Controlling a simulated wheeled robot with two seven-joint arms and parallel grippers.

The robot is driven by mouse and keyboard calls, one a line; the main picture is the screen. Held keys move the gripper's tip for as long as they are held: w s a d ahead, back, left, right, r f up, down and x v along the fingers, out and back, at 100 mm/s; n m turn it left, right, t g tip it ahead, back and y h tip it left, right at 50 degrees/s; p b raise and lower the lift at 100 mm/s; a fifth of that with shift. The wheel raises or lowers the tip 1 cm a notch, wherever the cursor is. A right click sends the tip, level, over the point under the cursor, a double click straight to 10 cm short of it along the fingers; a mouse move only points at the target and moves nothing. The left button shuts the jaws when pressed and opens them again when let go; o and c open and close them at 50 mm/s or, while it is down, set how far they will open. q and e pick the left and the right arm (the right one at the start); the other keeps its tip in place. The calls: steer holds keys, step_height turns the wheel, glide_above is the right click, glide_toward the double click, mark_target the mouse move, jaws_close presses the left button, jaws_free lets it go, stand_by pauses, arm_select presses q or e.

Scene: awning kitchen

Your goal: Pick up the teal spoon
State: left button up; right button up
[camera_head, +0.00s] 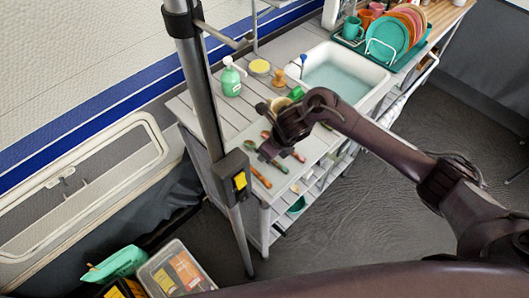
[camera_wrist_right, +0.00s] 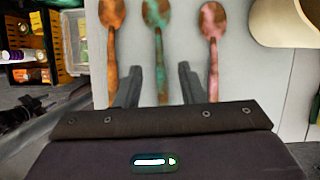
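The teal spoon (camera_wrist_right: 157,50) lies on the light counter in the right wrist view, between a brown-orange spoon (camera_wrist_right: 112,30) and a reddish spoon (camera_wrist_right: 212,40). Its bowl is at the top and its lower handle is hidden by my gripper. My right gripper (camera_wrist_right: 158,72) is open and empty, with one finger on each side of the teal handle in the picture. I cannot tell how high it is above the spoon. In the head view my right gripper (camera_head: 277,152) hangs over the spoons and partly covers them; a green handle (camera_head: 277,164) shows below it. My left gripper is not in view.
A pale cup-like object (camera_wrist_right: 285,22) is right of the spoons. A green soap bottle (camera_head: 231,78), a yellow-topped jar (camera_head: 259,67) and a sink (camera_head: 345,75) are behind. A dish rack (camera_head: 415,58) stands farther right. A grey pole (camera_head: 205,95) rises left of the gripper.

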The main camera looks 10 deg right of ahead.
steer(key=shift+w+a+f, duration=0.2)
steer(key=shift+w+f, duration=0.05)
steer(key=shift+f, duration=0.4)
jaws_close()
steer(key=shift+r, duration=0.15)
step_height(320, 180, up, 20)
steer(key=p, duration=0.1)
steer(key=shift+p, duration=0.4)
